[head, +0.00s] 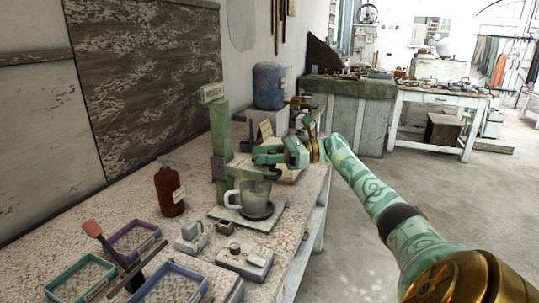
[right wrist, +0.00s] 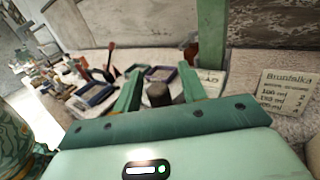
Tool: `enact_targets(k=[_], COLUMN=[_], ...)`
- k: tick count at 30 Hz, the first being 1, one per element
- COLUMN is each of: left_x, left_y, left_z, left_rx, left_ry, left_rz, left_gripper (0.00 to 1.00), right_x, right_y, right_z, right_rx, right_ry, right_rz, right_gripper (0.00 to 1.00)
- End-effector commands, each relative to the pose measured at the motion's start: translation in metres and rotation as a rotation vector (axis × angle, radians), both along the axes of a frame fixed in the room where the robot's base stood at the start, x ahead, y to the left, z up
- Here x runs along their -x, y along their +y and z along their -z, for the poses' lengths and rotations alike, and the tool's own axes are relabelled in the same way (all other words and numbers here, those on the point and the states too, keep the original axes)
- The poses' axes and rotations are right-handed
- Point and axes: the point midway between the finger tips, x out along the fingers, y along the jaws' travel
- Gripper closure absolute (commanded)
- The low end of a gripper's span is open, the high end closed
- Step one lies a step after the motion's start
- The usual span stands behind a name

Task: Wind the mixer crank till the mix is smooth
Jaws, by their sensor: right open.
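The mixer (head: 219,130) is a green upright stand with a lettered sign on top, standing on the bench. A pale mug (head: 256,192) stands at its foot on a flat base plate (head: 263,222). My right gripper (head: 258,157) reaches in from the right, beside the stand and above the mug. In the right wrist view, a dark, blunt knob (right wrist: 158,94) shows between the two open green fingers; I cannot tell whether they touch it. The rest of the crank is hidden, and the mix inside the mug cannot be made out. My left gripper is out of view.
A brown bottle (head: 169,192) stands left of the mixer. Several shallow trays (head: 134,238) and small grey devices (head: 245,261) lie in front. A blue container (head: 268,86) is behind. A lettered card (right wrist: 287,92) stands close to my right gripper. The floor right of the bench is clear.

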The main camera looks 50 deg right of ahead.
Motion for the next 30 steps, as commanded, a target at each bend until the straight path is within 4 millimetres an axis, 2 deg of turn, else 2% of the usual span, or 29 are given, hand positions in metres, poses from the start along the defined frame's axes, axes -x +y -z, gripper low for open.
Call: enact_targets(k=[5,13,18,24,30], left_x=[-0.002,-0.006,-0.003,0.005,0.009], left_y=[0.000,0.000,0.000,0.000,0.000], left_z=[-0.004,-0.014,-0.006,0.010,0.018], left_rx=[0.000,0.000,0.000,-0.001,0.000], left_ry=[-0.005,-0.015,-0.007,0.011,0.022], left_rz=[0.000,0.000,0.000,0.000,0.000], left_gripper=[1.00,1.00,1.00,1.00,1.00], right_x=[0.011,0.057,0.081,0.096,0.105], right_y=[-0.013,-0.066,-0.096,-0.113,-0.120], right_z=[-0.002,-0.004,-0.001,0.002,0.002], right_rx=[-0.002,-0.007,-0.007,-0.002,-0.001], right_ry=[-0.002,-0.007,-0.007,-0.002,0.000], right_rz=[0.002,0.006,0.007,0.004,0.005], right_gripper=[0.58,0.58,0.58,0.58,0.58])
